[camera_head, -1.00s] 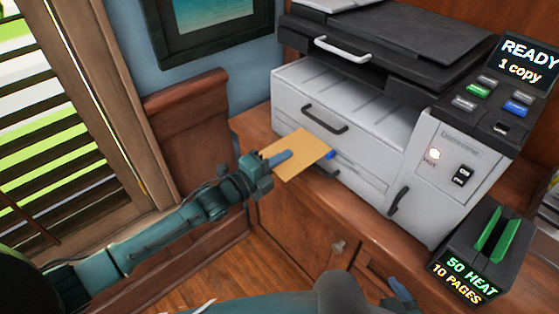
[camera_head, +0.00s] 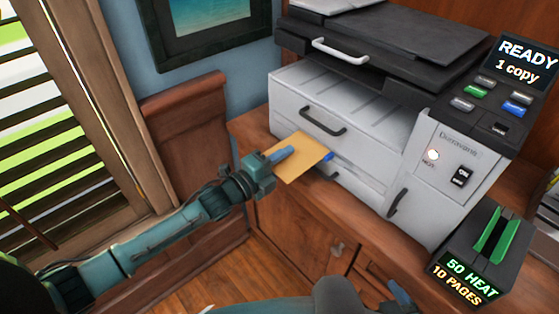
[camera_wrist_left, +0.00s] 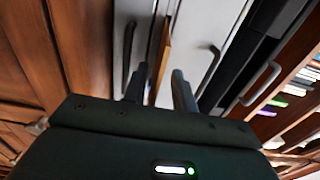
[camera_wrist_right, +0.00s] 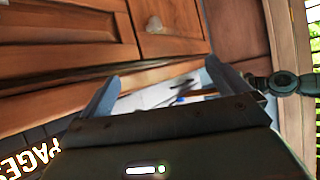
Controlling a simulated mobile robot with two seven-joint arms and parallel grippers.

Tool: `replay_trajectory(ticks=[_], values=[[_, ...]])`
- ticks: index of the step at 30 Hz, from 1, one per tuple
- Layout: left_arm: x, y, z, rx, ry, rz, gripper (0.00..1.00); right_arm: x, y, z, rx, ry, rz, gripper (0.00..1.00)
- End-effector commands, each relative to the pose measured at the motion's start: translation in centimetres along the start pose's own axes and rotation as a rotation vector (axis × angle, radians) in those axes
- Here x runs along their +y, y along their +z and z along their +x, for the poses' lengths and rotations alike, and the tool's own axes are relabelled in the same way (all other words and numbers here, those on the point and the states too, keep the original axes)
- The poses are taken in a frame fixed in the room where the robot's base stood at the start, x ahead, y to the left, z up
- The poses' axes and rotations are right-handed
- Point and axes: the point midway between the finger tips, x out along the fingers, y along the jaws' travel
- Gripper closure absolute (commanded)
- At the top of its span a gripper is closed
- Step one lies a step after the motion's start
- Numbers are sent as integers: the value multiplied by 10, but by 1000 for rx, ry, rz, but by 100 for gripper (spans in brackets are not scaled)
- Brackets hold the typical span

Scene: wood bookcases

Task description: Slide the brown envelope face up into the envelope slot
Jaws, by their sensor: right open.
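The brown envelope (camera_head: 307,160) is held roughly flat in front of the lower front of the grey printer (camera_head: 375,135). My left gripper (camera_head: 282,153) is shut on its near left part, one finger lying across the top face. In the left wrist view the envelope (camera_wrist_left: 163,60) shows edge-on between the fingers. A blue piece (camera_head: 327,157) shows at the envelope's far right corner, by the printer front. The envelope slot is not clearly visible; I cannot tell whether the far edge is inside it. My right gripper (camera_wrist_right: 160,92) is open and empty, low before the cabinet.
The printer stands on a wooden cabinet (camera_head: 305,220) with a drawer handle (camera_head: 323,121) above the envelope. A black box with green plates (camera_head: 485,250) stands at the right. A wooden chair-like panel (camera_head: 190,130) and shutters are at the left.

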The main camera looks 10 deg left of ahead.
Motion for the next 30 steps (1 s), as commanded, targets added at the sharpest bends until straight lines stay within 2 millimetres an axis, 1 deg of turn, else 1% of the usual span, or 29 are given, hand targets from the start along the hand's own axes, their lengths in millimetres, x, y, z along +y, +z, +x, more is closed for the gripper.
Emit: replay_trajectory(ticks=[3,5,8,15,18,21,25,30], values=[[0,0,0,0,0,0,73,-2,-2,0,4,-6,24,0],[1,0,-2,0,1,0,73,-3,-14,-4,28,-13,64,0],[2,0,-24,0,4,0,73,-3,-13,-4,26,-12,57,0],[2,0,-82,1,5,0,73,-3,-11,-3,25,-12,57,0],[2,0,-101,0,4,0,73,-3,-10,-2,26,-13,58,0],[2,0,-116,0,3,0,73,-3,-10,-2,26,-13,60,0],[1,0,-127,0,1,-1,73,-3,-10,-2,26,-14,61,0],[0,0,-132,1,-1,1,73,-3,-10,-2,26,-14,62,0]])
